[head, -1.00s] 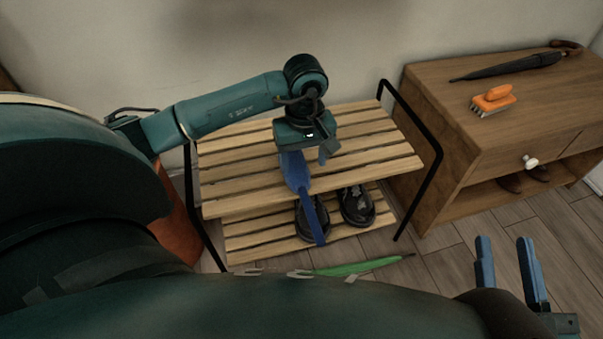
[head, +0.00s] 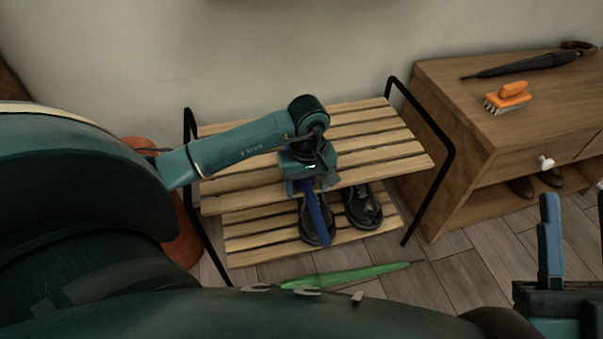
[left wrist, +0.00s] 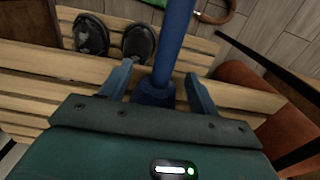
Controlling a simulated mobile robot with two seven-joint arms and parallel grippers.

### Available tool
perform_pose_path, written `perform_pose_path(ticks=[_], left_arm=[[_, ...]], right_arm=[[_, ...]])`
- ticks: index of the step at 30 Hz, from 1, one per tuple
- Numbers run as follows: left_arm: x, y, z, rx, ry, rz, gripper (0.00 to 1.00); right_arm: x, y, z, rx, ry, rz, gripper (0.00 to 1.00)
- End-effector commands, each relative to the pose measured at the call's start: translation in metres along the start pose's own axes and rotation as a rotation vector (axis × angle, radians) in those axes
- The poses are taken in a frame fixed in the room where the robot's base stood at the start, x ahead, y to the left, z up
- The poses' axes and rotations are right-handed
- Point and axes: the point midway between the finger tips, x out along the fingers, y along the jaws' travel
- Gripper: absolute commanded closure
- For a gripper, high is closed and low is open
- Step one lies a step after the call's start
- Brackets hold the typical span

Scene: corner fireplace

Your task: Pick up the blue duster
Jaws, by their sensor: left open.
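The blue duster (head: 319,215) is by the slatted wooden rack (head: 385,150), its blue shaft extending from under my left gripper toward the front, in front of the dark shoes. My left gripper (head: 306,188) is open, low over the rack's upper shelf, and hides part of the duster. In the left wrist view, the duster's shaft (left wrist: 176,45) and thicker collar (left wrist: 152,93) show between the two fingers of my left gripper (left wrist: 160,88), with gaps on both sides. My right gripper (head: 574,198) is at the right edge, fingers apart and empty, far from the duster.
Dark shoes (head: 363,207) stand on the lower shelf. A wooden cabinet (head: 450,100) at right bears an orange brush (head: 508,97) and a black umbrella (head: 520,65). A green umbrella (head: 350,275) lies on the floor. A reddish-brown object (head: 183,245) stands left of the rack.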

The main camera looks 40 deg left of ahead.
Motion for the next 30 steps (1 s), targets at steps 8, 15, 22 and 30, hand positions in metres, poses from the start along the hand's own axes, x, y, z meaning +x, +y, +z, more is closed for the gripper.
perform_pose_path(ticks=[8,15,22,30], left_arm=[[-0.001,0.000,0.000,0.000,0.000,0.000,0.56],[-0.001,0.000,0.000,0.000,0.000,0.000,0.76],[-0.001,0.000,0.000,0.000,0.000,0.001,0.92],[-0.017,0.001,-0.001,0.000,0.003,0.003,0.92]], right_arm=[[0.000,0.000,0.000,0.001,-0.001,0.000,0.64],[0.000,0.000,0.000,0.002,-0.001,0.000,0.64],[0.000,0.000,0.000,0.002,-0.002,0.000,0.64],[0.003,0.001,-0.003,0.013,-0.020,0.001,0.64]])
